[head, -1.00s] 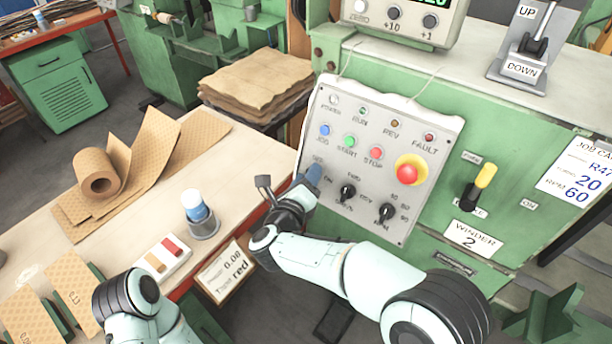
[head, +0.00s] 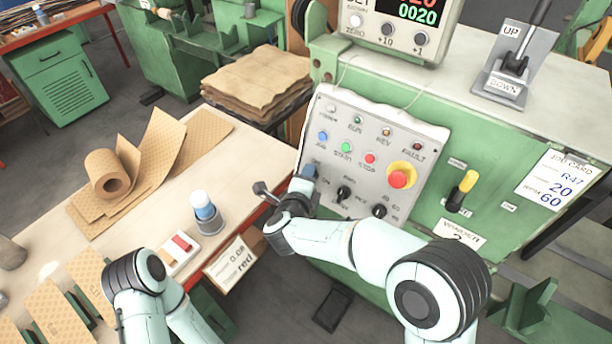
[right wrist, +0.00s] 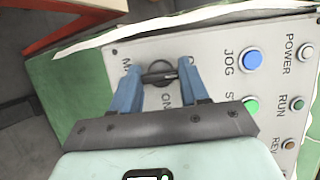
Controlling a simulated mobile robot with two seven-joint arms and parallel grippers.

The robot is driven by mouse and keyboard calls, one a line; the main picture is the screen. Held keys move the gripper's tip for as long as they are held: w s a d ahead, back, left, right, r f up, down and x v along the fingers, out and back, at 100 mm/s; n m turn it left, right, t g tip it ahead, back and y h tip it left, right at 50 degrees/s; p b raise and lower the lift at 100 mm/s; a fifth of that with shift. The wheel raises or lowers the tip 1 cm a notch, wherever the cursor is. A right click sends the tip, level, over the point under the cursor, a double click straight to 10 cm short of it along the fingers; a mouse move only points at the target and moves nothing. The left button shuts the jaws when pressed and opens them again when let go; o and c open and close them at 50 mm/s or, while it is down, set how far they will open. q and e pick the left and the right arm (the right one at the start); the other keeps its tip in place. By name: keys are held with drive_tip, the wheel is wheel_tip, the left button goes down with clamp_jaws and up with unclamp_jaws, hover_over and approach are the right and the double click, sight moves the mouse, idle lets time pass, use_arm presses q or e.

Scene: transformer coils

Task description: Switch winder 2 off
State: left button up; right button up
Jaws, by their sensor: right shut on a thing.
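The grey control panel (head: 330,215) of winder 2 is on the front of the green machine. Its upper row has power, run, rev and fault lamps; a blue jog button (head: 322,136), a green start button (head: 346,147), a red stop button (head: 370,158) and a red emergency button on yellow (head: 399,177) sit below. My right gripper (head: 309,174) is at the panel's left edge. In the right wrist view its blue fingers are shut on a small dark rotary switch (right wrist: 158,73), with partly hidden lettering around it. My left arm shows at lower left, but its gripper is out of view.
Two black knobs (head: 344,193) are right of my right gripper. A yellow-tipped lever (head: 467,182) and an up/down lever (head: 515,65) are farther right.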

idle(0.4)
drive_tip(key=o, duration=1.1)
drive_tip(key=shift+c, duration=0.2)
drive_tip(key=v, duration=1.3)
drive_tip(key=shift+s+b, duration=0.25)
drive_tip(key=shift+b, duration=0.15)
drive_tip(key=shift+a+f, duration=0.1)
drive_tip(key=shift+f, duration=0.05)
